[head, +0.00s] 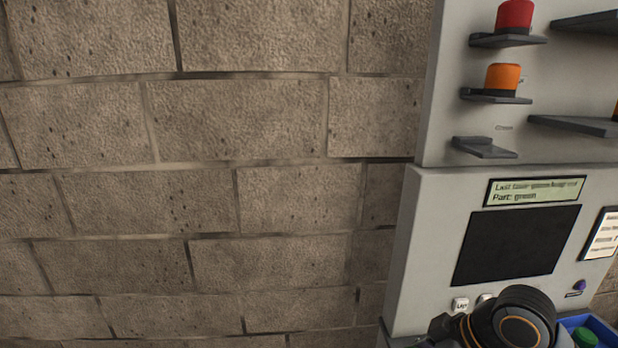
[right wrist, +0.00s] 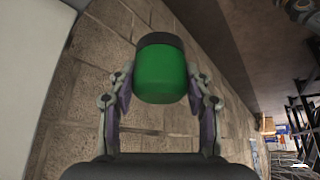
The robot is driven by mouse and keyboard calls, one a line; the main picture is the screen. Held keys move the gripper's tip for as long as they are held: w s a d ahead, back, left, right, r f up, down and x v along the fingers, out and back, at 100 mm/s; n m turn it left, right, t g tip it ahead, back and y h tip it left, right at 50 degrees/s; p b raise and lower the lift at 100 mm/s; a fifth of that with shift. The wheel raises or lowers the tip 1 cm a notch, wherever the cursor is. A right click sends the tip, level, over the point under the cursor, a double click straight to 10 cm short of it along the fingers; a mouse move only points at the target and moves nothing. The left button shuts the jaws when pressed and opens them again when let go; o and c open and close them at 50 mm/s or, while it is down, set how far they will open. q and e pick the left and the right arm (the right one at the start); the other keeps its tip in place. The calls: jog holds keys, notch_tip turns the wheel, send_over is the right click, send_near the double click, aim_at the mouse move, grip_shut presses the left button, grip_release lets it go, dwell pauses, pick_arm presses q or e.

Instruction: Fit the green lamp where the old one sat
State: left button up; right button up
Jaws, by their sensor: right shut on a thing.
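The green lamp (right wrist: 161,72) has a dark band at its upper end in the right wrist view. My right gripper (right wrist: 161,90) is shut on it, with one finger on each side. In the head view the bottom small shelf (head: 485,148) on the grey panel is bare, with a faint label above it that seems to read "Green". Above it an orange lamp (head: 503,78) and a red lamp (head: 514,17) stand upright on their own shelves. My left gripper is in neither view.
A display (head: 535,190) reads "Part: green" above a dark screen (head: 515,245). A blue bin (head: 603,324) with a green object (head: 585,337) stands at the lower right. Larger shelves (head: 578,125) jut out at right. A block wall (head: 200,200) fills the left.

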jog(key=shift+s+a+f+b, duration=0.1)
jog(key=shift+s+f+b, duration=0.05)
jog(key=shift+f+b, duration=0.45)
jog(key=shift+s+a+f+b, duration=0.1)
jog(key=shift+f+b, duration=0.35)
jog(key=shift+b, duration=0.1)
jog(key=shift+w+d+f+b, duration=0.1)
jog(key=shift+w+f+b, duration=0.05)
jog(key=shift+f+b, duration=0.7)
jog(key=shift+r, duration=0.1)
